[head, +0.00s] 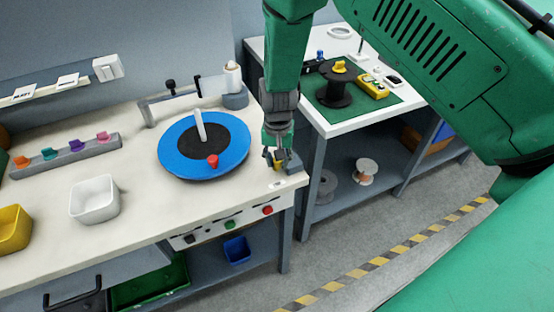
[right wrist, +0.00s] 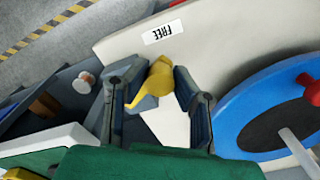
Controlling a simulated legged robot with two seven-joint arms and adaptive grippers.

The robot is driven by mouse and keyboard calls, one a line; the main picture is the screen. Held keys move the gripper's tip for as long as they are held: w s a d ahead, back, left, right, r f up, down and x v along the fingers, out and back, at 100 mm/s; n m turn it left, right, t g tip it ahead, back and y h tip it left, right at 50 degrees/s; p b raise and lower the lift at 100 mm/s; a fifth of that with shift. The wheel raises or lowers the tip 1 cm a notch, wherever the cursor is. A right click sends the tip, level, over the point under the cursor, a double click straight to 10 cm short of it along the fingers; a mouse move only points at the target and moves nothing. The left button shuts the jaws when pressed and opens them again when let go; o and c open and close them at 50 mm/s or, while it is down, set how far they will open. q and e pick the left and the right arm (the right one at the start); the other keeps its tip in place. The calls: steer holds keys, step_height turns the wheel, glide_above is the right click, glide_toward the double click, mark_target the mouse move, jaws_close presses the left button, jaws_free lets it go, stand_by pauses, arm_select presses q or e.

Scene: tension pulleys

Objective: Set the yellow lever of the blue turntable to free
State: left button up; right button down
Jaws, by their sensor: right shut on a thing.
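The blue turntable (head: 204,145) lies flat on the white workbench, with a dark centre, a white upright post and a red knob (head: 212,161). Its blue rim (right wrist: 238,105) also shows at the right of the right wrist view. The yellow lever (head: 277,167) is at the bench's right front corner, partly hidden by my right gripper (head: 279,160). In the right wrist view my right gripper (right wrist: 160,72) is shut on the yellow lever (right wrist: 157,80), one finger on each side. A white FREE label (right wrist: 163,32) lies beyond the lever. My left gripper is not in view.
A white bin (head: 94,200), a yellow bin (head: 13,230) and a rack of coloured pieces (head: 66,156) stand on the left. Buttons (head: 230,224) line the bench front. A second table (head: 352,122) with a black spool stands at the back right, with a gap between.

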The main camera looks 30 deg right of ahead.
steer(key=shift+w+r, duration=0.25)
steer(key=shift+w, duration=0.1)
steer(key=c, duration=1.3)
jaws_free()
steer(key=shift+s, duration=0.2)
steer(key=shift+f, duration=0.1)
step_height(320, 180, up, 12)
